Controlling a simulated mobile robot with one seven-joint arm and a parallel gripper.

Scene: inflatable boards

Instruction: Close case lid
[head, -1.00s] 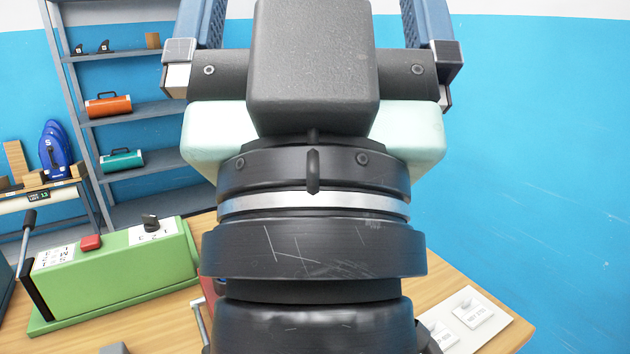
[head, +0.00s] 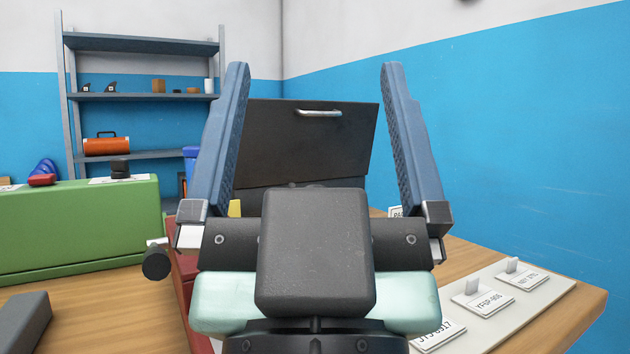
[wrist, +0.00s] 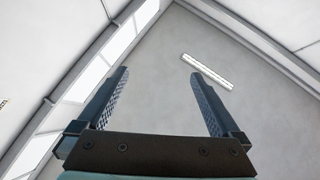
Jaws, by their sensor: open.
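The case's dark lid (head: 310,150) stands raised behind my gripper in the head view, with a silver handle (head: 318,113) near its top edge. A strip of red (head: 183,290) shows to the left of my gripper and may be the case's body, which my arm mostly hides. My gripper (head: 313,75) is open and empty, with its blue fingers pointing up on either side of the lid in the picture. I cannot tell its distance from the lid. In the wrist view, the open fingers (wrist: 159,78) point at the ceiling and the lid does not show.
A green box (head: 80,230) with a red button stands on the wooden table at the left. A grey block (head: 20,320) lies in front of it. A white board with labelled tags (head: 500,295) lies at the right. Shelves (head: 140,97) stand at the back left.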

